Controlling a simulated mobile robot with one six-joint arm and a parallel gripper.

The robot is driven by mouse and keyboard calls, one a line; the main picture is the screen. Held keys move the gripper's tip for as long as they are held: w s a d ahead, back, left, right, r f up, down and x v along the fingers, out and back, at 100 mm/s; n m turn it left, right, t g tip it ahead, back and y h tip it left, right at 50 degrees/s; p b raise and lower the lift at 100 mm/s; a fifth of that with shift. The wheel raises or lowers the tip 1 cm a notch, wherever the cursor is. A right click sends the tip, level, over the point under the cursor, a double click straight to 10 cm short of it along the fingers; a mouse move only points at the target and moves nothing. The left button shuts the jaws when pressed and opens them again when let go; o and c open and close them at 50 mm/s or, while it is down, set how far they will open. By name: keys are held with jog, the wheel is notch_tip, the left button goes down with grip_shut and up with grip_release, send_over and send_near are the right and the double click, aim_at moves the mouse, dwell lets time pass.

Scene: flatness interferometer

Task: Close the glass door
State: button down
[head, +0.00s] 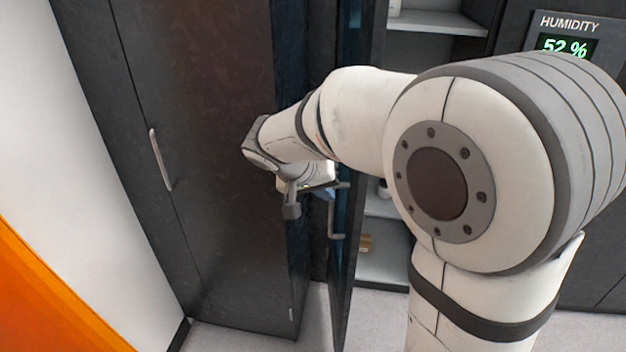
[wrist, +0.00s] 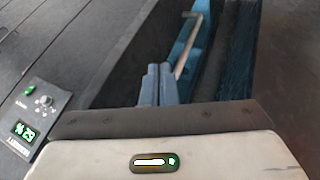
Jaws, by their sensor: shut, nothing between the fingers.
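The glass door (head: 345,270) stands open in the head view, seen nearly edge-on, with a dark frame and a bluish pane. Its bar handle (head: 332,222) is on the face toward the left. In the wrist view the handle (wrist: 188,46) runs along the bluish door beyond my fingers. My gripper (head: 328,192) is shut and empty beside the door, near the upper part of the handle. Its blue fingers (wrist: 158,72) lie together, just left of the handle in the wrist view. I cannot tell whether they touch the door. My arm hides part of the door and the cabinet opening.
A grey-shelved cabinet interior (head: 435,22) shows behind the door, with a small brownish item (head: 366,243) low inside. A tall dark cabinet (head: 215,200) with a handle (head: 159,160) stands at left. A humidity display (head: 567,45) reads 52 %. Pale floor lies below.

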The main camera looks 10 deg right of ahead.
aim_at(354, 201)
jog(key=d, duration=0.4)
jog(key=shift+s+d+f+p, duration=0.1)
jog(key=shift+d+f+p, duration=0.1)
jog(key=shift+p, duration=0.2)
